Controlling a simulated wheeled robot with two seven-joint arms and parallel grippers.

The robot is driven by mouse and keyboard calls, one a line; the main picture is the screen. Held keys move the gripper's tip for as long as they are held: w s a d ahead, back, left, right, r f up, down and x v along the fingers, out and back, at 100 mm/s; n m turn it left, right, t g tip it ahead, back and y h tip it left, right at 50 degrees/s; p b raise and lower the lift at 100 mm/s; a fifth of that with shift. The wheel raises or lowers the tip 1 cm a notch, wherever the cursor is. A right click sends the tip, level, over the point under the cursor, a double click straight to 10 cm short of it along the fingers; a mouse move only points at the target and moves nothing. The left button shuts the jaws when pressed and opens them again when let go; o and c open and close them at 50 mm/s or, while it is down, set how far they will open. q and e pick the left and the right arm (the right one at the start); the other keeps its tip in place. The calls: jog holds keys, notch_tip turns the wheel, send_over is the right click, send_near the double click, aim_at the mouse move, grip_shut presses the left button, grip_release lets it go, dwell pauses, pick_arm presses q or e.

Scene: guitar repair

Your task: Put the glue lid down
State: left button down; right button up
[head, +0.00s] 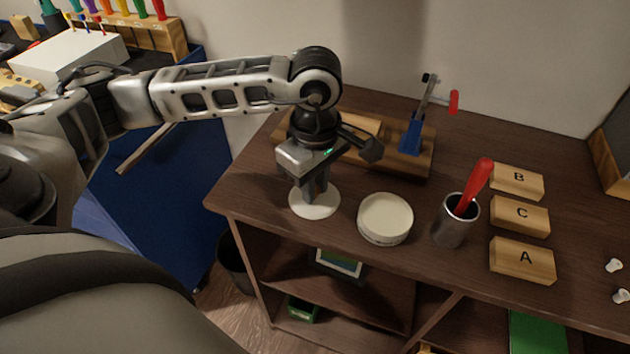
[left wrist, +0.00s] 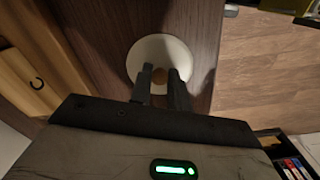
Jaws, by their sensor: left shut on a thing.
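The glue lid (head: 303,208) is a round white disc near the front left edge of the brown bench. In the left wrist view the lid (left wrist: 158,45) shows a small brown knob at its middle. My left gripper (head: 317,192) points straight down over the lid, its fingers shut on the knob; the fingers also show in the left wrist view (left wrist: 161,78). The lid looks level, at or very close to the bench top; I cannot tell whether it touches. The round cream glue pot (head: 385,217) stands just right of it. My right gripper is not in view.
A metal cup (head: 455,222) with a red-handled tool stands right of the pot. Wooden blocks B (head: 517,181), C (head: 520,215) and A (head: 522,261) lie beyond it. A wooden stand with a blue clamp (head: 412,135) is behind. The bench's front edge (head: 300,237) is close.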

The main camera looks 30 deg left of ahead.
pick_arm(q)
jog(key=c, duration=1.3)
grip_release()
jog(key=shift+r+p, duration=0.15)
jog(key=shift+p, duration=0.2)
jog(key=shift+r, duration=0.3)
notch_tip(320, 180, up, 11)
jog(key=shift+r+b, duration=0.2)
jog(key=shift+b, duration=0.15)
